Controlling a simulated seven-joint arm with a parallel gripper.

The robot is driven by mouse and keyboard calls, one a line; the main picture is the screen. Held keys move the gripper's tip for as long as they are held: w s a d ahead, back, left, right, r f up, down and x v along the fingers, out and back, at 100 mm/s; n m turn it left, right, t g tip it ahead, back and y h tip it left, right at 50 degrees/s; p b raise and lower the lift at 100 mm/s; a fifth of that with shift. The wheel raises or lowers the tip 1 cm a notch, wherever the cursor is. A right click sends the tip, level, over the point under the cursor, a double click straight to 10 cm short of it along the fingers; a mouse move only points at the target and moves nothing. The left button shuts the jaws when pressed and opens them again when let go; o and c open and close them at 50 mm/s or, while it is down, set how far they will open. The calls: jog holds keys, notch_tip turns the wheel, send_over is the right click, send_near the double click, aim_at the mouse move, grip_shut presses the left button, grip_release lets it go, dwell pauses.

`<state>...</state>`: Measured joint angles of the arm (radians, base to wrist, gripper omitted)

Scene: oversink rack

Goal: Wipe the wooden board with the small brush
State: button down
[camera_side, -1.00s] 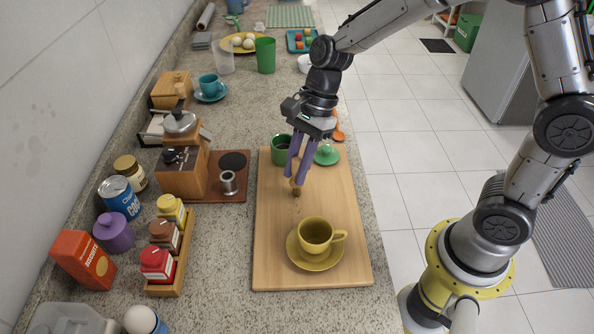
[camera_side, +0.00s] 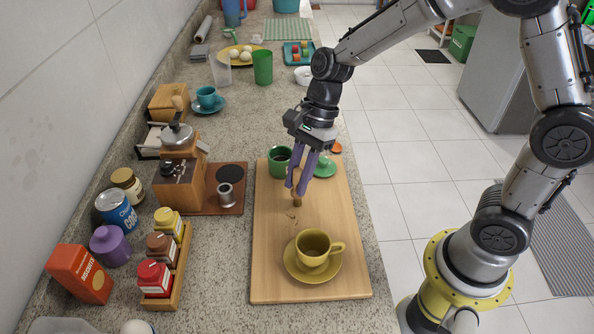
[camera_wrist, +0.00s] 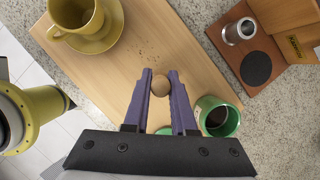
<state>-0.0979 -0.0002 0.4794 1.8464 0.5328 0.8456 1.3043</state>
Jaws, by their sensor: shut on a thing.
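The wooden board (camera_side: 275,275) lies on the counter and also shows in the wrist view (camera_wrist: 185,50). My gripper (camera_side: 302,189) is shut on the small brush (camera_side: 297,200), a little brown wooden piece held roughly upright over the board's middle. In the wrist view its round top (camera_wrist: 161,85) sits between the two purple fingers (camera_wrist: 160,80). I cannot tell whether its lower end touches the board. Dark specks (camera_side: 292,215) lie on the board just in front of the brush.
A mustard cup (camera_side: 313,246) on its saucer (camera_side: 295,270) stands at the board's near end. A green mug (camera_side: 279,160) and green lid (camera_side: 325,167) are at its far end. A coffee grinder (camera_side: 180,180) and a jar rack (camera_side: 181,275) stand left of the board.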

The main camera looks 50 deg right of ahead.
jog(key=shift+s+a, duration=1.25)
jog(key=shift+s, duration=0.15)
jog(key=shift+s+a+r, duration=0.15)
jog(key=shift+s+a, duration=1.25)
jog(key=shift+a, duration=0.1)
notch_tip(320, 180, up, 6)
jog(key=shift+r, duration=0.1)
notch_tip(320, 180, up, 3)
jog(key=shift+f, duration=0.1)
jog(key=shift+w, duration=0.1)
